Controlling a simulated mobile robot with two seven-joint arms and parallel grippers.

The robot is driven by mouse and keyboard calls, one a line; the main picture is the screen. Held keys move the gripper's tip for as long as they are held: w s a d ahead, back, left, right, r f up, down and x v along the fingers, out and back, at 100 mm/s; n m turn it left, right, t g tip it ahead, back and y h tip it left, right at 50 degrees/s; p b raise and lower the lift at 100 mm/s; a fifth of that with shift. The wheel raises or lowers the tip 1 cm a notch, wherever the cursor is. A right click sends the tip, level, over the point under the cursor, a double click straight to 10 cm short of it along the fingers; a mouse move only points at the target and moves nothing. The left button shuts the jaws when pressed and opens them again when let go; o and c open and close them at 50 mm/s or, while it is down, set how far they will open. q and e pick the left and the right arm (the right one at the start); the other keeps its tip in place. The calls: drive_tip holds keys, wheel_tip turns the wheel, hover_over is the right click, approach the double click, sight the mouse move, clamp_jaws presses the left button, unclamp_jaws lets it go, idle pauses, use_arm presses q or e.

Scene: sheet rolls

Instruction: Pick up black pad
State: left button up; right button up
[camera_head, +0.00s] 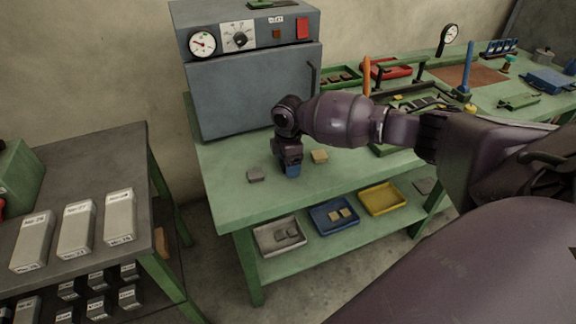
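A small dark grey pad (255,175) lies on the green bench top, left of my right gripper; no pad there looks fully black. A tan pad (319,156) lies to the gripper's right. My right gripper (291,170) points down at the bench top between these two pads, apart from both. A small blue piece (292,171) shows at its fingertips; I cannot tell whether it is held or only lies under them. The finger opening is too small to make out. My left gripper is out of view.
A grey oven-like cabinet (255,90) with a gauge stands behind the gripper. Grey (262,246), blue (322,222) and yellow (382,198) trays sit on the lower shelf. A dark table (150,170) with light blocks stands at left. The bench's front left is clear.

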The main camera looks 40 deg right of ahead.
drive_tip(key=c, duration=1)
drive_tip(key=shift+r, duration=0.15)
